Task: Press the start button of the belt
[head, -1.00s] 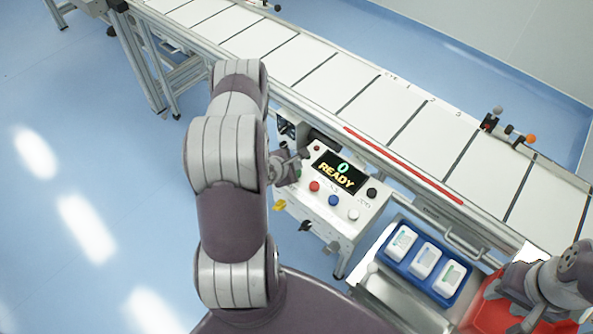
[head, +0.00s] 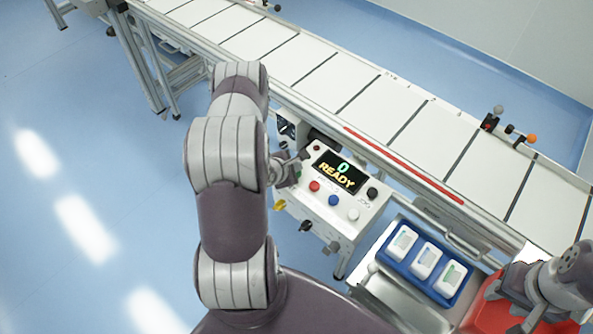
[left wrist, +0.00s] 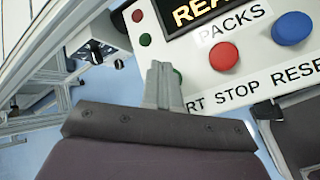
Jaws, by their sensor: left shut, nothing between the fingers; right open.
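The control panel (head: 343,213) stands at the side of the belt (head: 345,85). Its display (head: 338,172) reads 0 READY. In the left wrist view a red button (left wrist: 223,55) sits above the label STOP and a blue button (left wrist: 292,28) above RESET. The green start button (left wrist: 179,76) is mostly hidden behind my left fingers; only its edge shows. My left gripper (left wrist: 162,72) is shut and empty, its tips over that button; I cannot tell whether they touch it. It also shows in the head view (head: 298,161). My right gripper (head: 513,304) is open at the lower right.
A blue tray (head: 398,268) with white packs stands right of the panel, beside a red container (head: 478,311). A yellow knob (head: 279,205) and a black knob (head: 306,226) stick out from the panel's front. Open floor lies to the left.

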